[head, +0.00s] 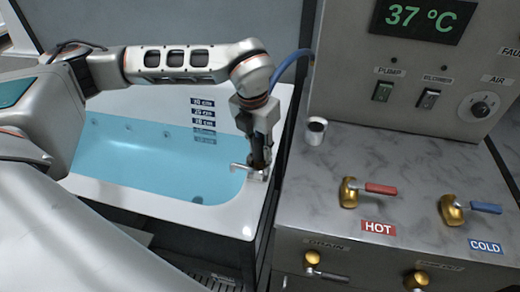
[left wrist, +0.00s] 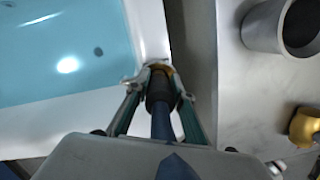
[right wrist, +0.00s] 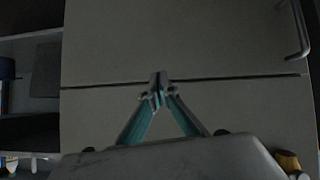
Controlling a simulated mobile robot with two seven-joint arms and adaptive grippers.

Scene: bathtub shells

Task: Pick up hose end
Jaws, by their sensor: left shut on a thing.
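The hose end is a dark cylinder on a blue hose; in the left wrist view the hose end (left wrist: 160,90) sits between my left gripper's fingers. My left gripper (left wrist: 160,72) is shut on it. In the head view my left gripper (head: 260,165) points down at the tub's right rim, beside a metal spout. The blue hose (head: 290,62) arches behind my left wrist. A brass-coloured ring shows just past the hose end in the left wrist view. My right gripper (right wrist: 158,92) has its fingertips together, with nothing seen between them, before a cabinet front.
The bathtub (head: 240,215) holds blue water on the left. A grey counter (head: 330,180) carries a metal cup (head: 315,131) close to my left gripper. It also has a red HOT lever (head: 380,188) and a blue COLD lever (head: 485,207). A control panel (head: 420,60) stands behind.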

